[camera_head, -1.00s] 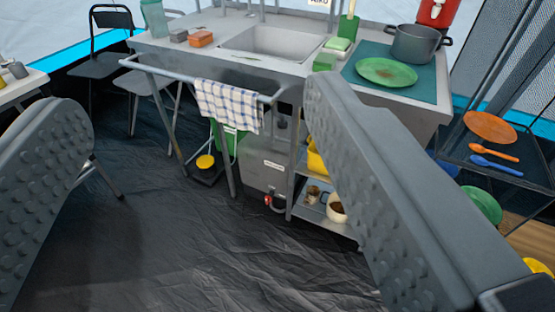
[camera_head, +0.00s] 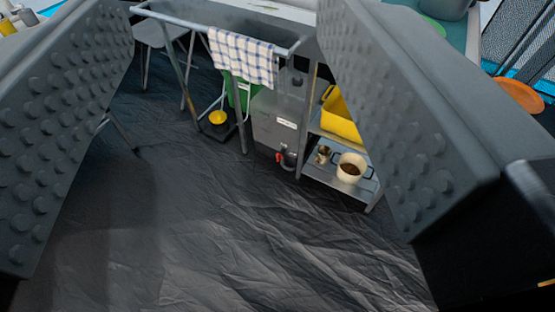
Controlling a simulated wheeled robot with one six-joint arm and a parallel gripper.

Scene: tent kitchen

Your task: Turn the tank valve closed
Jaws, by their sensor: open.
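The tank valve (camera_head: 281,157) is a small fitting with a red part, low on the front of a grey tank (camera_head: 279,121) with a white label, under the sink counter. Its exact handle position is too small to tell. My gripper (camera_head: 225,120) is open and empty. Its two studded grey fingers fill the left and right sides of the view, with the valve seen between them but well beyond, not touched.
A checked towel (camera_head: 242,56) hangs on a rail (camera_head: 205,28) above the tank. Right of the valve, a low shelf (camera_head: 344,187) holds a cream mug (camera_head: 351,167); a yellow bin (camera_head: 340,118) sits above. Dark floor (camera_head: 220,230) in front is clear.

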